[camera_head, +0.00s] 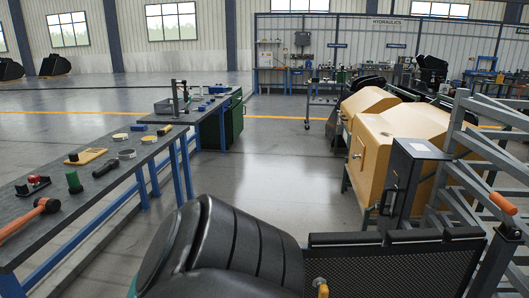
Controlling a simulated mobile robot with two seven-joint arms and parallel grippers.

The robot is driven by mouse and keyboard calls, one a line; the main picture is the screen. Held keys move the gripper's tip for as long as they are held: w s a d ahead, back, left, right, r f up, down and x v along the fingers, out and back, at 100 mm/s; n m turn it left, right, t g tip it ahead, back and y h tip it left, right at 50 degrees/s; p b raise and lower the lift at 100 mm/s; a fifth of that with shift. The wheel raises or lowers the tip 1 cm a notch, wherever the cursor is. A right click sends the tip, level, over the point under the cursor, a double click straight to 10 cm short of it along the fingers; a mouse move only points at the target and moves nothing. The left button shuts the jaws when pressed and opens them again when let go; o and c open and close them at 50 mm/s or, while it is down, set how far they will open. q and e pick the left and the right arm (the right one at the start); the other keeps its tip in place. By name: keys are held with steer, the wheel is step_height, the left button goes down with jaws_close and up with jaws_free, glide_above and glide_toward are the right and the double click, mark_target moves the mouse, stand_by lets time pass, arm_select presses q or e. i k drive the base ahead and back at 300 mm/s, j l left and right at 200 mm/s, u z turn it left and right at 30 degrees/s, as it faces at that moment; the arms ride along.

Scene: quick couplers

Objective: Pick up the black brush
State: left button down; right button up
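A dark elongated object (105,168) lies on the near grey-topped workbench (75,215) at the left. It may be the black brush, but it is too small to make out bristles. It lies just right of a green upright cylinder (75,182) and in front of a grey ring (127,154). Neither of my grippers is in view.
An orange-handled tool (32,217) and a red-and-black item (33,185) lie on the bench's near part. A yellow board (87,156) lies behind. A large black curved shape (235,240) fills the near middle; a tan machine (400,145) stands right. Open floor (275,150) lies between.

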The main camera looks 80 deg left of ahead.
mark_target(111, 163)
steer(key=u, duration=3.8)
steer(key=i+u, duration=0.3)
steer(key=i+z, duration=0.4)
steer(key=i, duration=0.2)
steer(key=i+j+z, duration=0.15)
steer(key=i+z, duration=0.25)
steer(key=i, duration=0.25)
steer(key=i+z, duration=0.35)
steer(key=i, duration=0.25)
steer(key=i+z, duration=0.35)
steer(key=i, duration=0.3)
